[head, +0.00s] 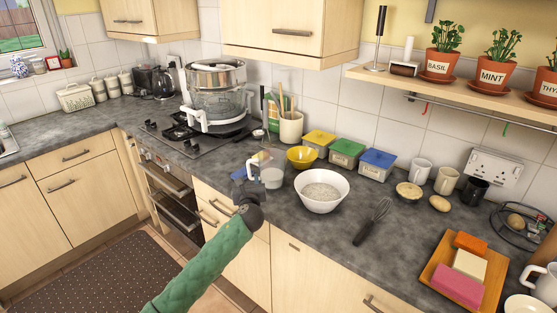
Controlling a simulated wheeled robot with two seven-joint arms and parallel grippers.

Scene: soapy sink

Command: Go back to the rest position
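My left arm, in a green quilted sleeve, reaches up from the bottom of the head view. Its dark gripper (241,174) is at the front edge of the grey worktop, just left of a clear measuring jug (272,177) with a white handle. The gripper is small and seen from behind, so I cannot tell whether its fingers are open or shut, or whether they touch the jug. My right gripper is not in view.
A white bowl (321,192), a yellow bowl (301,158) and a whisk (372,222) lie to the right on the worktop. A large steamer pot (216,92) stands on the hob. The floor with its dark mat (100,276) is clear.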

